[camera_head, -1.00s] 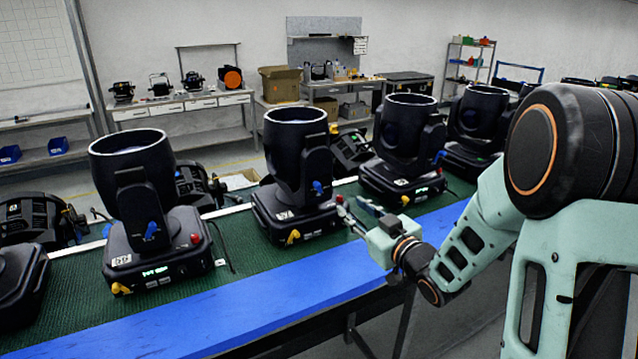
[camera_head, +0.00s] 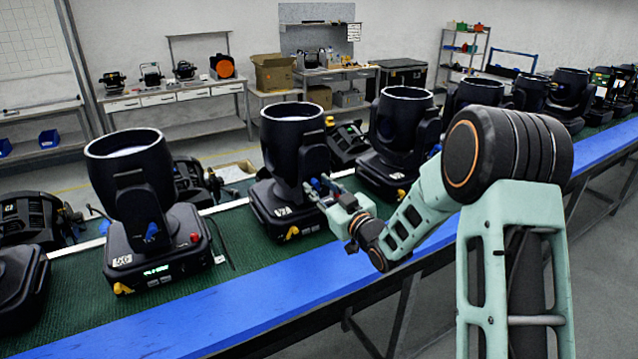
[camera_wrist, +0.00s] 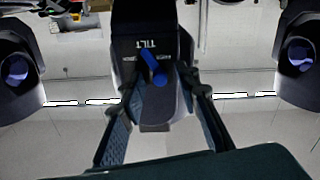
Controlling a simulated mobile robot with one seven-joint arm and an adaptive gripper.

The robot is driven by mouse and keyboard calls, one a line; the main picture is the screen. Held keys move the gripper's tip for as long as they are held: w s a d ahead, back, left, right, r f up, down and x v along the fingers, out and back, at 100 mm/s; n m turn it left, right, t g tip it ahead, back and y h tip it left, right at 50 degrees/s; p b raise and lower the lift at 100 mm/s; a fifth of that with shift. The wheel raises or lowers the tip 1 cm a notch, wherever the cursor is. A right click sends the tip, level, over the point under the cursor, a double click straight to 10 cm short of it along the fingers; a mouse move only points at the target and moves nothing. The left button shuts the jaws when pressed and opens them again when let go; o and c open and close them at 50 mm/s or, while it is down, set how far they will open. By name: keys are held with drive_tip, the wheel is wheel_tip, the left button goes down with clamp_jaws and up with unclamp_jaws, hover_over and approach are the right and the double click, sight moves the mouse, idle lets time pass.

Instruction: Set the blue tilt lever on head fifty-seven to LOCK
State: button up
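The middle moving head (camera_head: 292,150) stands upright on the belt, with a number label (camera_head: 283,211) on its base that is too small to read surely. Its blue tilt lever (camera_wrist: 153,68) shows in the wrist view under an upside-down TILT marking, slanting to the upper left. Small words flank the lever; I cannot read which is LOCK. My gripper (camera_head: 317,188) is at the yoke side of this head. In the wrist view my gripper (camera_wrist: 163,82) is open, its fingers on either side of the lever with gaps. I cannot tell whether the lever lies between the tips or just beyond.
A similar head (camera_head: 135,190) stands to the left and another (camera_head: 398,135) to the right, both with room around the middle one. A yellow lever (camera_head: 291,232) sits low on the middle base. The blue rail (camera_head: 270,300) runs along the belt's front edge.

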drive_tip(key=shift+w+a, duration=0.15)
drive_tip(key=shift+w, duration=0.1)
clamp_jaws()
